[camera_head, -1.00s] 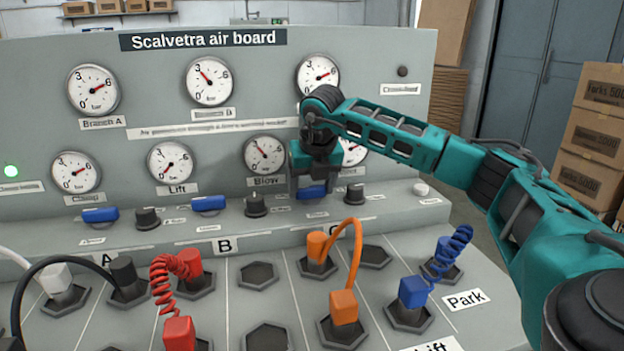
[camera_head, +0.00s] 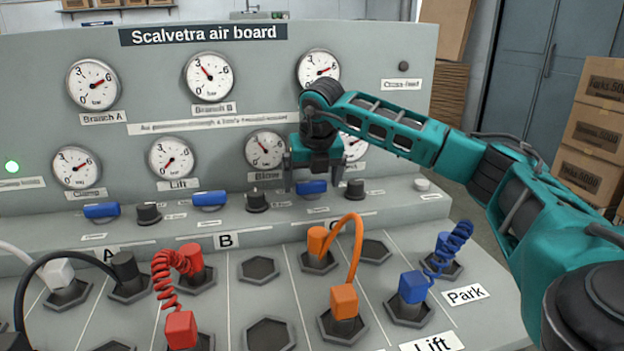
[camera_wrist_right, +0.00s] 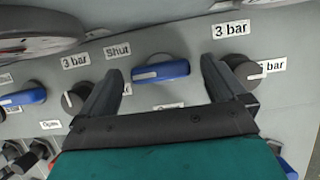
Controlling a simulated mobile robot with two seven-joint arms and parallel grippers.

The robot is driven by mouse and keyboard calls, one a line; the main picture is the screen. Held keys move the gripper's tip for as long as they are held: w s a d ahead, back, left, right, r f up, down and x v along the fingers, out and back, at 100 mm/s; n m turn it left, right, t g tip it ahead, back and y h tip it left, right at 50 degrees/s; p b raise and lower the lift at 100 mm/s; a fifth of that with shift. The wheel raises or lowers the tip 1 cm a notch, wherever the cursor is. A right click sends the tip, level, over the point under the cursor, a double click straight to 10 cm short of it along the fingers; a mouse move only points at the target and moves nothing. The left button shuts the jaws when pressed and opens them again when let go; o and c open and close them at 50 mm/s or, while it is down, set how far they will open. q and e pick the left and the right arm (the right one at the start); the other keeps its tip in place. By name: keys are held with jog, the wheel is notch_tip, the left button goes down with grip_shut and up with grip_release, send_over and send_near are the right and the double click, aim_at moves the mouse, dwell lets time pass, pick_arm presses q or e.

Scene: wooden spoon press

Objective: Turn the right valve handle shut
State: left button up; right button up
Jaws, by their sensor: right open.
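The right valve handle (camera_head: 312,187) is a blue bar on the grey ledge under the Blow gauge row. In the head view it lies roughly level, like the other two blue handles. My right gripper (camera_head: 314,183) is open above and around it, fingers pointing down. In the right wrist view, the blue handle (camera_wrist_right: 162,71) shows between the two spread fingers, with a gap on both sides. A "Shut" label (camera_wrist_right: 117,50) is by its upper left; a partly covered label (camera_wrist_right: 170,105) is below it. My left gripper is not in view.
Black knobs (camera_head: 256,200) (camera_head: 355,189) stand on both sides of the handle, close to the fingers. Further left are blue handles (camera_head: 210,199) (camera_head: 101,211). In front, an orange hose (camera_head: 354,255) and a blue coiled hose (camera_head: 448,250) rise from sockets. Gauges (camera_head: 265,149) stand behind.

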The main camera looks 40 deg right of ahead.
jog(key=p+v, duration=0.2)
jog(key=v, duration=1)
jog(key=shift+s+r+p, duration=0.15)
jog(key=shift+r+p, duration=0.1)
jog(key=shift+p, duration=0.05)
jog(key=shift+a, duration=0.1)
